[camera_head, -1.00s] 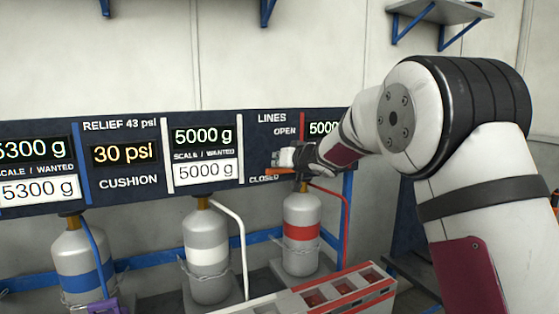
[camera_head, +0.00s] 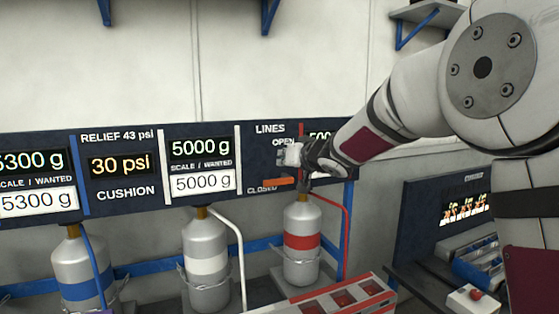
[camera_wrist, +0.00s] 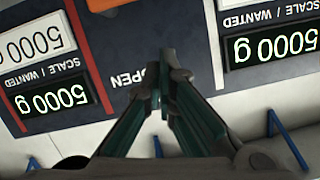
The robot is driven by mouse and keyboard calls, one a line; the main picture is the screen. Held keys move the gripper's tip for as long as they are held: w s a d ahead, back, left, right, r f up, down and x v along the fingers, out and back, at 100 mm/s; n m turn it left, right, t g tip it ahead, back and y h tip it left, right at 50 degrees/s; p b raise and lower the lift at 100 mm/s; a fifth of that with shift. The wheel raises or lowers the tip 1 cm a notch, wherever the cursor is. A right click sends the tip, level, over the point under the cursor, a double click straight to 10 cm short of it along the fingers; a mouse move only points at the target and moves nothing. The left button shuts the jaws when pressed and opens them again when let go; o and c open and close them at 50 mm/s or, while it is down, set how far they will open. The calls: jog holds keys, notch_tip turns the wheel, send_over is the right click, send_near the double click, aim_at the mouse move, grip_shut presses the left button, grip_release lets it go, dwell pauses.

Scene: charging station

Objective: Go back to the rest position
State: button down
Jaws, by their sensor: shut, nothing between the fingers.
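My gripper (camera_head: 288,156) is shut and empty in front of the dark panel (camera_head: 130,200), just under the OPEN label and partly hidden by my wrist. In the wrist view its dark green fingers (camera_wrist: 163,72) come together over the panel between two 5000 g displays. An orange lever (camera_head: 279,182) lies roughly level beside the CLOSED label, a little below my gripper and apart from it in the picture.
Gas bottles with blue (camera_head: 86,287), white (camera_head: 208,264) and red (camera_head: 301,242) bands stand below the panel. A red-and-white crate (camera_head: 340,300) is in front. A station with a red button (camera_head: 475,294) stands at right. Blue-bracketed shelves (camera_head: 428,14) hang above.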

jog(key=s+d+m+g+h+b, duration=0.1)
jog(key=s+d+h, duration=0.2)
jog(key=s+d, duration=0.5)
jog(key=s+d+m+g+h+b, duration=0.15)
jog(key=s+d+h, duration=0.3)
jog(key=s, duration=0.75)
jog(key=s+f+g, duration=0.2)
jog(key=s+f, duration=0.2)
jog(key=s, duration=0.4)
jog(key=s+f+g+y, duration=0.1)
jog(key=s+f, duration=0.3)
jog(key=s, duration=0.4)
jog(key=s+a+f+n+g+y, duration=0.1)
jog(key=s+f+g, duration=0.2)
jog(key=s+f, duration=0.2)
jog(key=s, duration=0.3)
